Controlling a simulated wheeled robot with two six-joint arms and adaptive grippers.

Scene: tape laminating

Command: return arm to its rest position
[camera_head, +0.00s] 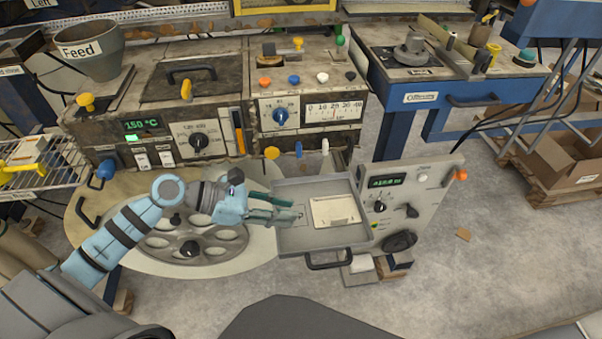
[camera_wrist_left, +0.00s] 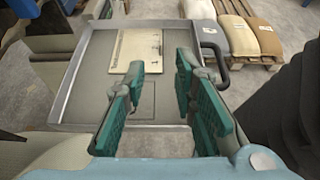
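My left arm comes in from the left in the head view, over the round plate with oval recesses. Its left gripper (camera_head: 290,208) is at the left side of a grey tray (camera_head: 290,242). A flat cream-coloured piece (camera_head: 335,210) lies in the tray. In the left wrist view, the teal fingers of the left gripper (camera_wrist_left: 165,75) are apart with nothing between them. The tray (camera_wrist_left: 72,85) and the cream piece (camera_wrist_left: 134,50) lie beyond the fingertips. My right gripper is not in view.
The round plate (camera_head: 150,258) is below my left arm. A machine with a temperature display (camera_head: 145,125) and knobs stands behind. A control panel (camera_head: 405,200) is right of the tray. A blue bench (camera_head: 425,97) stands at the back right. The floor (camera_head: 500,260) on the right is mostly clear.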

